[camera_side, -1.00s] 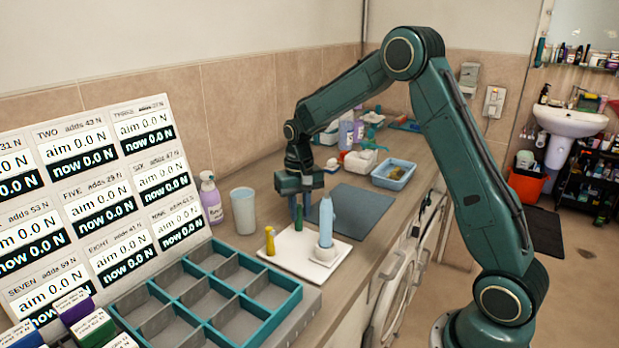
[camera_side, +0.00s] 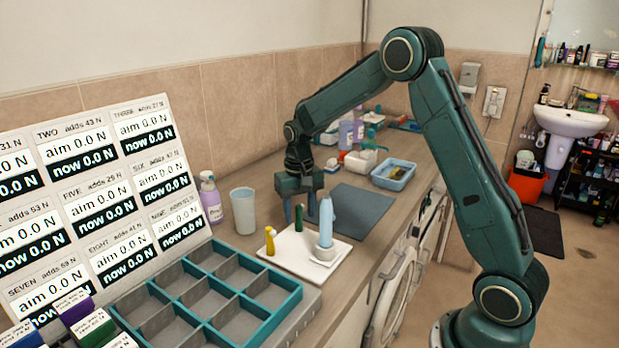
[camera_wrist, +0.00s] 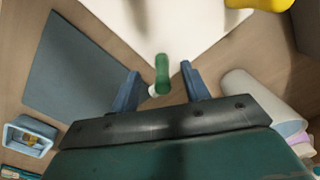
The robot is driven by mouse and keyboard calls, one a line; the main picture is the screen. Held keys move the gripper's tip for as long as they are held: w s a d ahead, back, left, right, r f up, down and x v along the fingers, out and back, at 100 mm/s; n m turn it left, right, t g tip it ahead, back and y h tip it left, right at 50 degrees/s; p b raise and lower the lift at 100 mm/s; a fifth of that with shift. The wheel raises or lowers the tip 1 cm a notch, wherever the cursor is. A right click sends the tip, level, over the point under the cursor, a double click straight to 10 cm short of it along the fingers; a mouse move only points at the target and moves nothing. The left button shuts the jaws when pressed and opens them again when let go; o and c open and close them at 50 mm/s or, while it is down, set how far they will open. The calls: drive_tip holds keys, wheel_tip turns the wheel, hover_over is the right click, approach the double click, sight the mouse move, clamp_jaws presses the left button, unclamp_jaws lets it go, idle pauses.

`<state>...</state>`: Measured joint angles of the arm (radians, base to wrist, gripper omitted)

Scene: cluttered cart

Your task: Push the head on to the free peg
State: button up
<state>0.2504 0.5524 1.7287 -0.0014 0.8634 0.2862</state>
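A small dark green head (camera_side: 298,217) stands upright at the back left of the white tray (camera_side: 275,252). A yellow head (camera_side: 270,241) stands nearer the tray's left corner. A light blue toothbrush-like body (camera_side: 326,222) stands in a white round base (camera_side: 325,253) at the tray's right. My gripper (camera_side: 299,216) is over the tray's back edge, fingers down. In the wrist view the green head (camera_wrist: 162,72) is between the spread fingers of my gripper (camera_wrist: 160,74), with a gap on both sides. A white bit shows at its end. I cannot make out a bare peg.
A grey-blue mat (camera_side: 357,213) lies behind the tray, with a blue tub (camera_side: 393,175) beyond. A pale cup (camera_side: 243,211) and a lilac bottle (camera_side: 210,200) stand left by the wall. A teal divided box (camera_side: 240,305) is in front.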

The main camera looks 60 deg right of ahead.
sight(300, 205)
drive_tip(key=shift+r, duration=0.15)
wheel_tip(300, 205, up, 13)
drive_tip(key=s+a+r+n+t, duration=0.1)
drive_tip(key=s+a+r+n, duration=0.1)
drive_tip(key=s+a+r, duration=0.35)
drive_tip(key=s+a+r+n+t, duration=0.1)
drive_tip(key=s+a+r+t, duration=0.1)
drive_tip(key=s, duration=0.6)
drive_tip(key=s+a+f+n+t, duration=0.1)
drive_tip(key=s+a+f, duration=0.1)
drive_tip(key=s, duration=0.5)
drive_tip(key=s+a+f+n+t, duration=0.1)
drive_tip(key=s+a+n, duration=0.1)
drive_tip(key=s, duration=0.5)
drive_tip(key=shift+s+f+t, duration=0.25)
drive_tip(key=shift+f+t, duration=0.05)
drive_tip(key=shift+f, duration=0.1)
